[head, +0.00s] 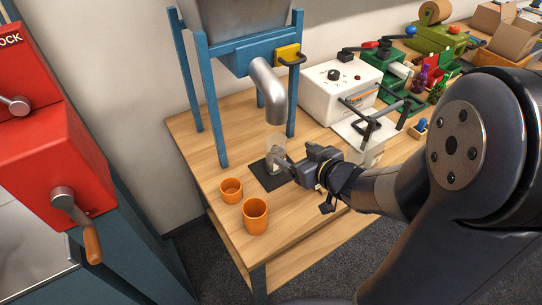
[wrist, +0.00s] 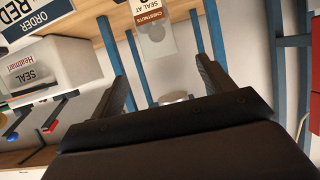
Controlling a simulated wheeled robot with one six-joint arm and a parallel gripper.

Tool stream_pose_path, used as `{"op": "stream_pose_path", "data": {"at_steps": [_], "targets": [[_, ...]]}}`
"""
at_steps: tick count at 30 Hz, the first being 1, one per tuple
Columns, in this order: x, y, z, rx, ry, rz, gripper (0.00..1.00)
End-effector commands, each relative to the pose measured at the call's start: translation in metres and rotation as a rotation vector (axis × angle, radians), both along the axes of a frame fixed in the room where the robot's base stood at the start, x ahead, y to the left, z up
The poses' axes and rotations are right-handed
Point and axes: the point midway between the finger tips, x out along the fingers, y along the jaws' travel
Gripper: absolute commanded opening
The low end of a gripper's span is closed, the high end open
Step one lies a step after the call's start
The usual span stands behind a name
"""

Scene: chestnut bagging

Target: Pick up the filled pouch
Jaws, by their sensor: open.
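The clear pouch (head: 276,141) stands on a small black mat (head: 268,180) on the wooden table, under the grey metal spout (head: 268,86).
Two orange cups, one smaller (head: 231,190) and one larger (head: 255,217), stand at the front left of the mat. Blue hopper legs (head: 213,110) rise behind. A white heat sealer (head: 338,88) stands to the right. A red machine (head: 45,140) is at far left.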

Motion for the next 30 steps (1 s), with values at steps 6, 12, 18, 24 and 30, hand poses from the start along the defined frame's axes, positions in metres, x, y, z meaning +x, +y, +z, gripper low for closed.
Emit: {"op": "stream_pose_path", "data": {"at_steps": [6, 12, 18, 24, 30], "targets": [[0.023, 0.016, -0.013, -0.001, 0.002, 0.0, 0.76], [0.035, 0.024, -0.015, -0.001, 0.0, 0.0, 0.76], [0.06, 0.04, -0.023, -0.001, 0.002, 0.0, 0.76], [0.069, 0.046, -0.027, -0.002, 0.0, -0.003, 0.76], [0.069, 0.046, -0.027, -0.002, 0.0, -0.002, 0.76]]}}
